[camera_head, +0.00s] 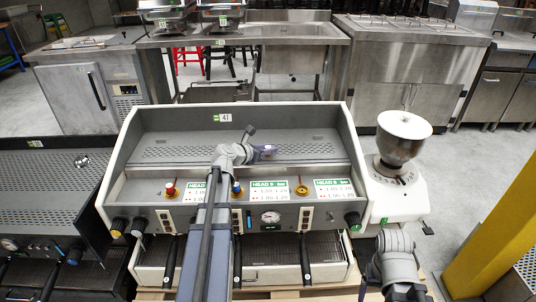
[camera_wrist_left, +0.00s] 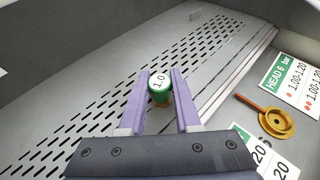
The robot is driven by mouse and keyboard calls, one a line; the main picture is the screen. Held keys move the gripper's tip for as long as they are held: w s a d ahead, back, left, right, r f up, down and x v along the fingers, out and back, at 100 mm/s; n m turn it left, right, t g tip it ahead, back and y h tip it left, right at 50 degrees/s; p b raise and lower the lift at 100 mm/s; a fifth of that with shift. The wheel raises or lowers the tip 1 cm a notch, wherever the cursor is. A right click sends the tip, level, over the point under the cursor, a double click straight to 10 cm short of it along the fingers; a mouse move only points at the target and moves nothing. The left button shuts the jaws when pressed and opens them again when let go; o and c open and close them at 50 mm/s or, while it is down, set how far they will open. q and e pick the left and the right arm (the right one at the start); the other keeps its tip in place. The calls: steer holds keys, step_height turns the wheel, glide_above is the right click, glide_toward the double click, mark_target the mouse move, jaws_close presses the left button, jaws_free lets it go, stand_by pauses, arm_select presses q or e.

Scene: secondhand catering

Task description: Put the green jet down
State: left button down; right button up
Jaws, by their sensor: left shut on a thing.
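The green jet (camera_wrist_left: 159,88) is a small green piece with a white top marked 1.0 and a gold-coloured lower part. It sits between the purple fingers of my left gripper (camera_wrist_left: 160,90), which is shut on it. In the head view my left gripper (camera_head: 267,151) is over the perforated top of the grey coffee machine (camera_head: 135,150), and I cannot make out the jet there. In the wrist view the jet is above the slotted panel; its exact height is unclear. My right arm shows at the lower right, but its jaws are not in view.
On the machine's ledge stand a red-topped piece (camera_head: 170,189), a blue-topped piece (camera_head: 237,188) and a gold round holder (camera_head: 301,190), also in the wrist view (camera_wrist_left: 265,120). Head cards (camera_head: 334,189) lie beside them. A white grinder (camera_head: 400,180) stands to the right.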

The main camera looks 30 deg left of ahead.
arm_select(q)
steer(key=shift+r, duration=0.1)
steer(key=shift+f, duration=0.2)
steer(key=c, duration=0.6)
jaws_free()
steer(key=shift+r, duration=0.2)
steer(key=shift+p+v, duration=2.4)
steer(key=shift+v, duration=3.65)
